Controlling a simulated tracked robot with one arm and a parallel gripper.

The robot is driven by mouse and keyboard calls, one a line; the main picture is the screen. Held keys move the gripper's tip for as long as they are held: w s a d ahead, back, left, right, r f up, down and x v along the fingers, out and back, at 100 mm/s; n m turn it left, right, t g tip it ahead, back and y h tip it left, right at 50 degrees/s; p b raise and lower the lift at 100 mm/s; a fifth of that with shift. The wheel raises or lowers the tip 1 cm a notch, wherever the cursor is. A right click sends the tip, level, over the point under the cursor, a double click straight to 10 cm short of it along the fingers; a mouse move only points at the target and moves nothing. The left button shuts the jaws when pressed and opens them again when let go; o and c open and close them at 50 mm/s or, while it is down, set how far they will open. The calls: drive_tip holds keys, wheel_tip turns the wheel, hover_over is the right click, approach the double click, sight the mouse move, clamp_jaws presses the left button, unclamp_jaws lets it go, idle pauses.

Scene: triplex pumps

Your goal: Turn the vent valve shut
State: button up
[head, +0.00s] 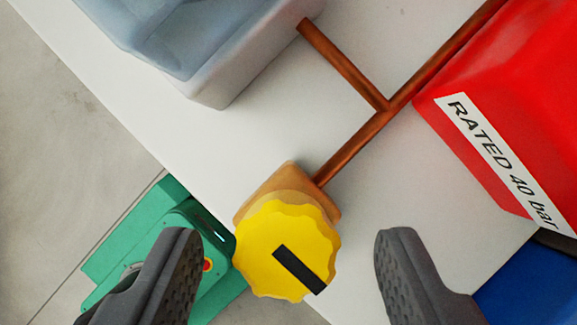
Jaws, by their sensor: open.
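The vent valve has a yellow scalloped knob (285,247) with a black bar marker on its face, slanting from upper left to lower right. The knob sits on a tan-orange valve body (270,192) at the lower end of a copper pipe (350,146). My gripper (285,250) is open, with one dark grey finger to the left of the knob and the other to its right. The right finger is clearly apart from the knob; the left finger is closer, with a small gap in the picture. How far the fingertips are above the knob I cannot tell.
A red block (480,110) labelled "RATED 40 bar" stands at the right, beside the pipe. A grey-blue housing (190,50) is at the top left. Green equipment (130,250) lies lower left, and a blue thing (530,285) lower right. White surface (200,150) shows between them.

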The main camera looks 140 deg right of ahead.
drive_tip(key=shift+x, duration=1.3)
drive_tip(key=c, duration=1)
drive_tip(key=shift+d, duration=0.1)
